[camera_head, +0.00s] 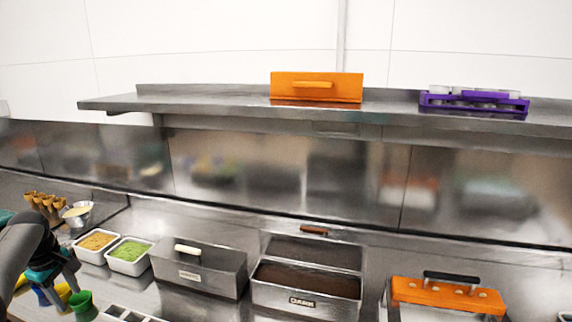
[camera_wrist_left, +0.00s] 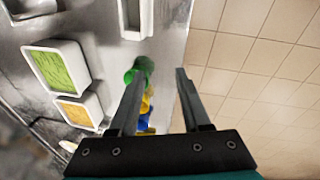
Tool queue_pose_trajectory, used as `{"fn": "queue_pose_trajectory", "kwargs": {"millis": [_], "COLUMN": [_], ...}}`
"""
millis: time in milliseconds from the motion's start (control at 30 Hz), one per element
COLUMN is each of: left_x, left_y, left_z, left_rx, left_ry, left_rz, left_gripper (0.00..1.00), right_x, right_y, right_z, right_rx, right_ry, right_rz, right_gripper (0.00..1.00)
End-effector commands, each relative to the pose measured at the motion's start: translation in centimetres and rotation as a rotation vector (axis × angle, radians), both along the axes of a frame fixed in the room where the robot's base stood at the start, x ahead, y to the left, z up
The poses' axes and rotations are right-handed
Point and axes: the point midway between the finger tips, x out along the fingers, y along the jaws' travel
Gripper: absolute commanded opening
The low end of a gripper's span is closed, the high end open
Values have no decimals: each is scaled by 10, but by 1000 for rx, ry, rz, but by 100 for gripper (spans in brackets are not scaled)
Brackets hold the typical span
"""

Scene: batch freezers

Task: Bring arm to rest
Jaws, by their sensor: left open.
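My left arm enters at the lower left of the head view, with the left gripper (camera_head: 68,283) over the counter near a green cup (camera_head: 82,301). In the left wrist view the two fingers of the left gripper (camera_wrist_left: 160,78) are apart, with nothing held between them. The green cup (camera_wrist_left: 140,69) and a yellow and blue item (camera_wrist_left: 147,108) show beyond the left finger, partly hidden by it. My right gripper is in neither view.
White trays of green (camera_head: 129,254) and orange-brown (camera_head: 96,243) filling stand behind the gripper, with a metal cup (camera_head: 78,213) and cones (camera_head: 43,202) further back. A lidded steel box (camera_head: 198,268) and a dark-filled bin (camera_head: 305,285) stand to the right. A steel shelf (camera_head: 220,104) runs above.

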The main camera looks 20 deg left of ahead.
Motion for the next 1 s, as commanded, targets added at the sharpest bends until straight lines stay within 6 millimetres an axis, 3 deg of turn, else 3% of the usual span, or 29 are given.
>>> {"fn": "queue_pose_trajectory", "kwargs": {"millis": [33,200,500,767,967,1000], "left_x": [-20,-76,-165,-227,-271,-274], "left_y": [14,58,108,113,100,84], "left_z": [-21,-67,-116,-148,-170,-187], "left_rx": [81,333,642,742,733,716], "left_ry": [64,258,636,890,989,956], "left_rz": [-64,-334,-974,-1593,-2017,-2034], "left_gripper": [48,48,48,48,48,48], "right_x": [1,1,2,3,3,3], "right_y": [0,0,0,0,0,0], "right_z": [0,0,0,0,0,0], "right_rx": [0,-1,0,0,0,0], "right_ry": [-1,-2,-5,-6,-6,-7], "right_rz": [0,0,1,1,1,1], "right_gripper": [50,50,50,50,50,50]}}
